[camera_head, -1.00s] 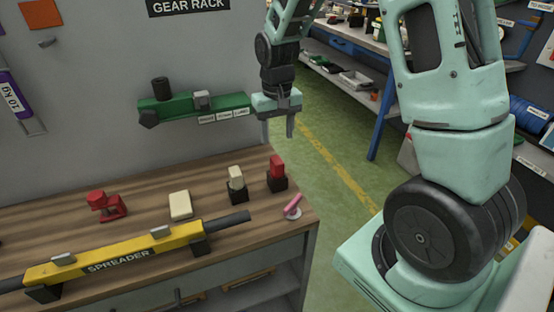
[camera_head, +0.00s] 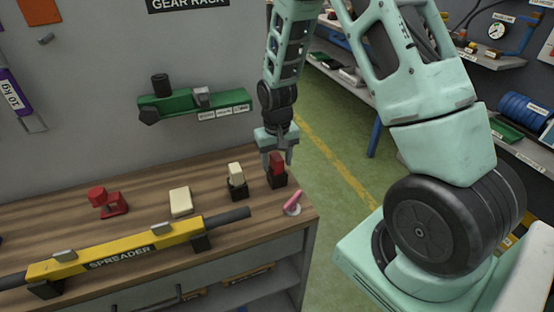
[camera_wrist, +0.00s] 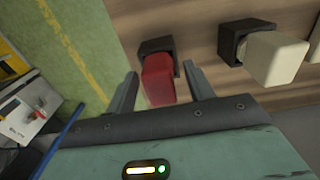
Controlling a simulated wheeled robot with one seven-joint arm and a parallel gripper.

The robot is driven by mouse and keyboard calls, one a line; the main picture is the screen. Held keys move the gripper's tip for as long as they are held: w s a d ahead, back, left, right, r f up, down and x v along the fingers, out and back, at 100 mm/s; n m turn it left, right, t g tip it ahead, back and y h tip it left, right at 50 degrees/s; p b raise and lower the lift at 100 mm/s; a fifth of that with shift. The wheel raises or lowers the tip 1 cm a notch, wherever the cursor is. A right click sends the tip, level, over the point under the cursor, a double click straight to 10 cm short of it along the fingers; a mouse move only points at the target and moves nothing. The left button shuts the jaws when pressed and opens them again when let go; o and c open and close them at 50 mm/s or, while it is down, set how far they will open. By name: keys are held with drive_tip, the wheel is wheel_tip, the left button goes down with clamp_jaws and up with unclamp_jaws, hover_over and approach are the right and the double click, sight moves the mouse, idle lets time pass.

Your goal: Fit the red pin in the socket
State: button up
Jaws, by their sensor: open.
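The red pin (camera_head: 277,170), a red block, stands upright in a black square holder (camera_head: 278,181) near the right end of the wooden bench. My gripper (camera_head: 278,159) is directly above it, pointing down and open. In the wrist view, the red pin (camera_wrist: 158,80) shows between my two open fingers (camera_wrist: 160,88), with its black holder (camera_wrist: 158,46) behind it. I see no clear contact. A similar black holder (camera_head: 238,193) to the left carries a cream block (camera_head: 236,175). I cannot tell which fixture is the named socket.
A pink lever on a pale disc (camera_head: 292,203) stands near the bench's right corner. A cream block (camera_head: 181,201), a red fixture (camera_head: 107,201) and a yellow spreader bar (camera_head: 130,252) lie leftward. A green rack (camera_head: 190,105) is on the wall behind. Green floor lies right.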

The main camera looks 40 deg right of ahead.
clamp_jaws()
drive_tip(key=c, duration=1)
unclamp_jaws()
clamp_jaws()
drive_tip(key=shift+r+p, duration=0.7)
drive_tip(key=shift+r, duration=0.1)
drive_tip(key=shift+r+p, duration=2.5)
drive_tip(key=shift+r, duration=0.45)
wheel_tip(320, 180, up, 5)
drive_tip(key=p, duration=0.4)
